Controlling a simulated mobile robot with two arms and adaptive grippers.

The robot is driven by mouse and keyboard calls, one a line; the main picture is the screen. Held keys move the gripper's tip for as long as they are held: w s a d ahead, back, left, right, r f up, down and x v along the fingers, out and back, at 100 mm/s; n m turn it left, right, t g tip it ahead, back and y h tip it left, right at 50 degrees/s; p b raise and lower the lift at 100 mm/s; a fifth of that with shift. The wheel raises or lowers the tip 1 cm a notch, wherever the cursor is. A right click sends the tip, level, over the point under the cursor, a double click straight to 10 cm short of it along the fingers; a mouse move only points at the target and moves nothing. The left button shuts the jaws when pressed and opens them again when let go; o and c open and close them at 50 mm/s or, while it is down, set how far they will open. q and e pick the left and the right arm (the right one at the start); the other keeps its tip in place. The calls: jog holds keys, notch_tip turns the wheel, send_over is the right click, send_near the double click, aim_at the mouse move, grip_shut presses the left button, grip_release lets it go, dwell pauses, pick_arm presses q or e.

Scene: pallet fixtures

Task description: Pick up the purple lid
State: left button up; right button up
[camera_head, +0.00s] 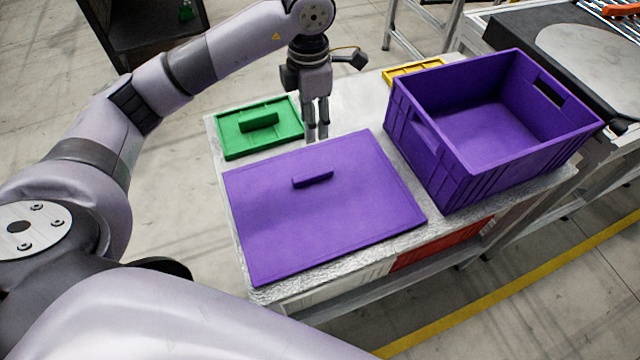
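The purple lid (350,218) lies flat on the near left part of a table, with a short raised bar handle (312,178) on top. My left gripper (317,136) points down from above, just behind the lid's far edge in the picture and apart from the handle. Its two fingers show a narrow gap with nothing between them, so it is open and empty. How high it is above the table is hard to tell. My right gripper is out of view.
A purple open crate (425,165) stands empty on the table, right of the lid. A green lid (240,137) lies at the back left and a yellow piece (402,72) behind the crate. A conveyor (560,45) is at the upper right.

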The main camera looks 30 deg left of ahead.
pick_arm(q)
jog(key=p, duration=0.2)
send_over(313, 174)
notch_tip(313, 174, down, 5)
jog(key=f, duration=0.4)
jog(key=shift+w+a+f, duration=0.15)
jog(key=shift+a+f, duration=0.05)
jog(key=shift+f, duration=0.05)
jog(key=shift+f+p, duration=0.35)
jog(key=f+p, duration=0.1)
jog(key=f, duration=0.1)
jog(key=f+p, duration=0.1)
jog(key=f, duration=0.1)
jog(key=shift+s+d+f, duration=0.15)
jog(key=shift+s+f, duration=0.05)
jog(key=shift+f, duration=0.25)
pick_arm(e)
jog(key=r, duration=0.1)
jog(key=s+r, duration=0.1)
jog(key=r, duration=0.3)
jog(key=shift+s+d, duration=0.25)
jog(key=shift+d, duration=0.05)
pick_arm(q)
jog(key=shift+c, duration=0.4)
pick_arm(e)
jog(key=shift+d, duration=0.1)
